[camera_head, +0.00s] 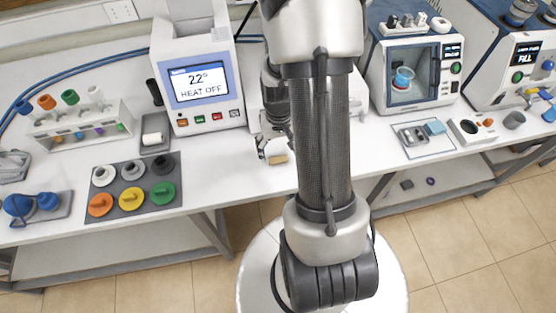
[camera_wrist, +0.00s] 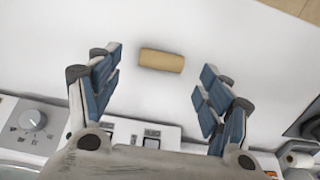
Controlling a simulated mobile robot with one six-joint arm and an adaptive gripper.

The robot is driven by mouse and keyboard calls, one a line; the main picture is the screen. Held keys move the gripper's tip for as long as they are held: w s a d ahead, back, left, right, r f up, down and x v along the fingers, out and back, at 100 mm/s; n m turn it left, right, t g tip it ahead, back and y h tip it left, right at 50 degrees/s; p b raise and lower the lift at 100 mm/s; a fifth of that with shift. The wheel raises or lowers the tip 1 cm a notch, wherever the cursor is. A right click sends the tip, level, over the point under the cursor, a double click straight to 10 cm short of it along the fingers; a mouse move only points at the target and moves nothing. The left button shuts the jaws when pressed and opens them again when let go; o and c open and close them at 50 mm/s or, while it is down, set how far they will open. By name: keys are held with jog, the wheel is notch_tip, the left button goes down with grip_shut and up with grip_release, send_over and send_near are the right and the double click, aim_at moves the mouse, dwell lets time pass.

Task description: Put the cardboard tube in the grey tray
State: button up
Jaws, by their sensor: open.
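The cardboard tube (camera_wrist: 161,61) is a short tan cylinder lying on its side on the white bench. In the wrist view it lies between and slightly beyond my open fingertips (camera_wrist: 158,76), with clear gaps on both sides. In the head view the tube (camera_head: 278,159) shows just below my gripper (camera_head: 274,147), near the bench's front edge. My gripper is open and empty. A small dark grey tray (camera_head: 161,128) stands left of the heating device and has a white roll lying in it. My arm hides part of the bench.
The heating device (camera_head: 203,80) stands behind and left of my gripper. A dark mat (camera_head: 148,203) with several coloured caps lies farther left, and a tube rack (camera_head: 80,135) stands behind it. The bench between mat and gripper is clear. Machines (camera_head: 412,60) stand at right.

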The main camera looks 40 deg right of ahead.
aim_at(278, 157)
notch_tip(278, 157, down, 4)
jog(key=shift+w+r+b, duration=0.15)
jog(key=shift+r+b, duration=0.05)
jog(key=shift+b, duration=0.2)
jog(key=c, duration=0.9)
jog(key=shift+o, duration=0.2)
jog(key=shift+r, duration=0.15)
